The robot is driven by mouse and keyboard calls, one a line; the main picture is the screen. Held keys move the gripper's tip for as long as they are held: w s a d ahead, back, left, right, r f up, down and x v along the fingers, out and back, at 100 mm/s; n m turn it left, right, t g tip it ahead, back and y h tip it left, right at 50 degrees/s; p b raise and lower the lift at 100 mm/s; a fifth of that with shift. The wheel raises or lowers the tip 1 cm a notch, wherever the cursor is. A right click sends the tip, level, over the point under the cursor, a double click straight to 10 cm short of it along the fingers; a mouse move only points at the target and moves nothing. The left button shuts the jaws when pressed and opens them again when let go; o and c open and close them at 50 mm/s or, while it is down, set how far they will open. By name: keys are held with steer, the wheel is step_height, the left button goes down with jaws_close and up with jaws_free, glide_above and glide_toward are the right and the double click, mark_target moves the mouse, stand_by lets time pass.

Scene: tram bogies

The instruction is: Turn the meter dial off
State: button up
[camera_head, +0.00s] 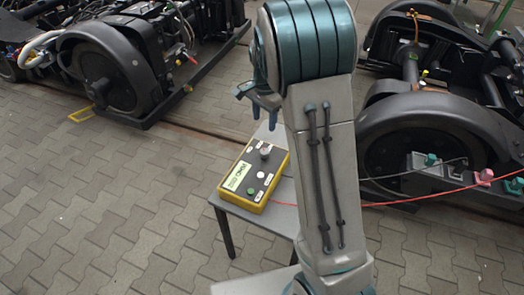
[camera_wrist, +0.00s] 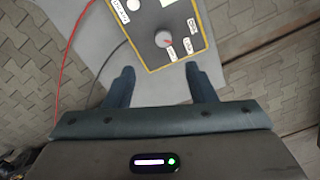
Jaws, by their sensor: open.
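The meter (camera_head: 255,176) is a yellow-edged box with a grey face, lying on a small grey table. Its dial (camera_head: 265,151) is a grey knob near the far end of the face. In the wrist view the dial (camera_wrist: 164,39) shows with a red mark on its right side, and small white labels lie to its right. My gripper (camera_wrist: 160,82) is open and empty, its two fingers apart, pointing toward the meter's near edge with the dial ahead between them. In the head view my gripper (camera_head: 264,108) is above and beyond the meter, partly hidden by my arm.
The grey table (camera_head: 230,215) has bare surface around the meter. A red cable (camera_head: 400,200) and a grey cable run from the right. Black bogies with wheels stand at the upper left (camera_head: 105,75) and right (camera_head: 425,130). Paved floor is clear at the left.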

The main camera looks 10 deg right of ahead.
mark_target(263, 151)
steer(key=f, duration=1)
steer(key=w+f+b, duration=0.1)
steer(key=f, duration=0.4)
